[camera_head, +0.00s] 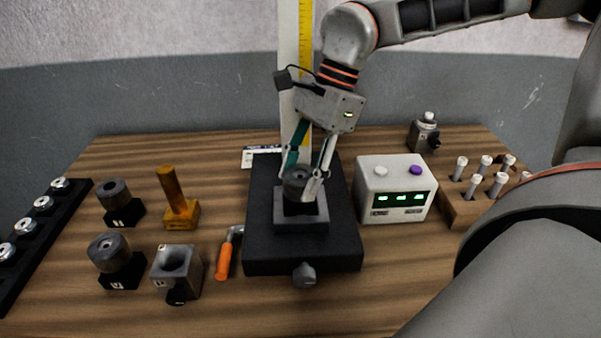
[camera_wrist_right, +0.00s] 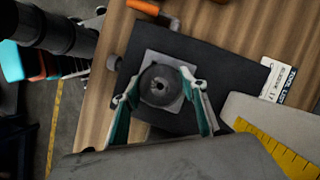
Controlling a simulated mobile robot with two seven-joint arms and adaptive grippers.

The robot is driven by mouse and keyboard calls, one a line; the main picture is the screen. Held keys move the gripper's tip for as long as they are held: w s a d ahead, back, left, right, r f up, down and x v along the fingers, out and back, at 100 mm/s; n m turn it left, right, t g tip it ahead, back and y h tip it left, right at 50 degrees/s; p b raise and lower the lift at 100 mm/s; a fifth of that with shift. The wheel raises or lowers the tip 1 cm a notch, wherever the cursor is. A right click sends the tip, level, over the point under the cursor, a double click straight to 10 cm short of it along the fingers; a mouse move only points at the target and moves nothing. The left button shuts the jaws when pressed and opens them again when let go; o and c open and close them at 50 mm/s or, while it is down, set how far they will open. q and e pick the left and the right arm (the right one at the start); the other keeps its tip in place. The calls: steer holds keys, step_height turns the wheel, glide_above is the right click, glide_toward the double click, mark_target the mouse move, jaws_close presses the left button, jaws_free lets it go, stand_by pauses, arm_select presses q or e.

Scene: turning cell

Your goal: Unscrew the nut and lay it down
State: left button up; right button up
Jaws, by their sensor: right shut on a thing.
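A dark grey round nut (camera_head: 296,176) with a small hole in its top sits over the grey square block (camera_head: 301,221) on the black fixture (camera_head: 262,205) at the middle of the bench. My right gripper (camera_head: 304,186) reaches down from above and is shut on the nut, one finger on each side. In the right wrist view the nut (camera_wrist_right: 160,86) lies between the fingertips, above the grey plate (camera_wrist_right: 152,59). The fingers partly hide the nut in the head view, and I cannot tell whether its thread is still engaged. My left gripper does not show.
Two dark round parts (camera_head: 115,192) (camera_head: 110,250) on black stands, a yellow-brown post (camera_head: 173,191), a grey bored block (camera_head: 177,269) and an orange-handled tool (camera_head: 225,260) stand left. A control box (camera_head: 397,188) and a rack (camera_head: 467,206) stand right. Bare wood lies in front.

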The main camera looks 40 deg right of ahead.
steer(key=n+g, duration=0.1)
steer(key=n, duration=0.2)
steer(key=shift+n, duration=0.3)
steer(key=shift+f, duration=0.1)
steer(key=n+g+h, duration=0.1)
steer(key=n, duration=0.3)
steer(key=shift+g, duration=0.4)
steer(key=n, duration=0.1)
steer(key=n+h, duration=0.1)
steer(key=n, duration=0.1)
steer(key=n+g, duration=0.1)
steer(key=n, duration=0.1)
steer(key=shift+s+h, duration=0.3)
steer(key=o, duration=1.3)
steer(key=shift+w, duration=0.1)
steer(key=shift+c, duration=0.2)
